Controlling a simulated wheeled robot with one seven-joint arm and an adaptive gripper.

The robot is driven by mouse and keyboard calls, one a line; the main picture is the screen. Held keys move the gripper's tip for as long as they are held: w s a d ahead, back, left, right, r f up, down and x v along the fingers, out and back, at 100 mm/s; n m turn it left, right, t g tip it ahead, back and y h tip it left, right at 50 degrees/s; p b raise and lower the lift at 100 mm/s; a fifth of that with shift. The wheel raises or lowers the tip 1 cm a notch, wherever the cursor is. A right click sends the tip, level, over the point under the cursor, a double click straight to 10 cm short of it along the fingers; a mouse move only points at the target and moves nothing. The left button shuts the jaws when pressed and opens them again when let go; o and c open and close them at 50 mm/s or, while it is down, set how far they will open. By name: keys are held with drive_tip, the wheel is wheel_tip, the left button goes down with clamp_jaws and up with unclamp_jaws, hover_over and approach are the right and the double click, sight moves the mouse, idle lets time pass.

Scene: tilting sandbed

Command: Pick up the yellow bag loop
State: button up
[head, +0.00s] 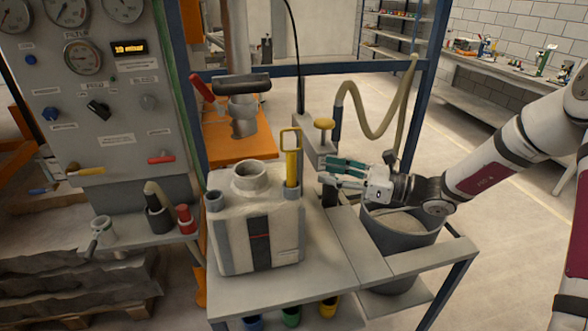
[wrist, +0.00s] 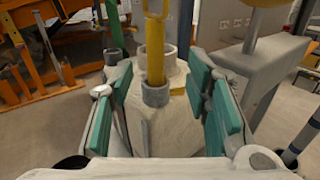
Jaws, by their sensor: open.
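The yellow bag loop (head: 291,155) stands upright in a small grey socket at the right corner of a pale, sack-like body (head: 252,232). Its top is a thin rectangular loop above a thicker yellow stem. My gripper (head: 328,172) is to the right of the loop in the head view, apart from it, with its fingers pointing left. In the wrist view the yellow loop (wrist: 155,55) rises straight ahead, centred between the green pads of my gripper (wrist: 160,108). The jaws are open and empty. The loop's top is cut off in that view.
A yellow knob (head: 324,124) on a grey block stands just behind my gripper. A grey bucket (head: 398,238) of sand is below my arm. A control panel (head: 105,90) is at the left, and blue frame posts rise behind the bench.

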sight(294, 167)
drive_tip(key=x, duration=0.3)
drive_tip(key=p+x, duration=0.1)
drive_tip(key=x, duration=0.5)
drive_tip(key=shift+s+a+f+p, duration=0.3)
drive_tip(key=shift+a, duration=0.15)
drive_tip(key=shift+w+a, duration=0.2)
drive_tip(key=shift+a, duration=0.15)
clamp_jaws()
